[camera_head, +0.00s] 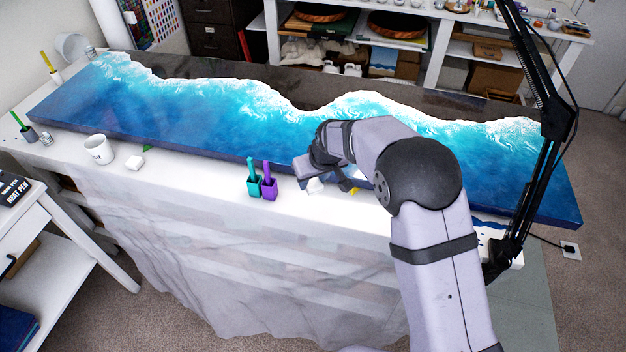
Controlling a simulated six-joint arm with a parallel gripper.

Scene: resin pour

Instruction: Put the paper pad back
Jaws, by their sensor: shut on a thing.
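My gripper (328,184) is low over the white front strip of the table, just right of the purple holder. It is shut on a small white piece (314,187), which looks like the paper pad. My wrist hides most of it, and I cannot tell whether it touches the table. A small yellow thing (355,191) shows just right of the gripper, partly hidden. Another small white block (135,162) lies on the table near the mug.
A long blue-and-white resin slab (220,110) covers most of the table. Teal (254,184) and purple (269,182) holders stand close left of my gripper. A white mug (99,149) is farther left. A black lamp arm (530,165) rises at right. The strip between mug and holders is mostly clear.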

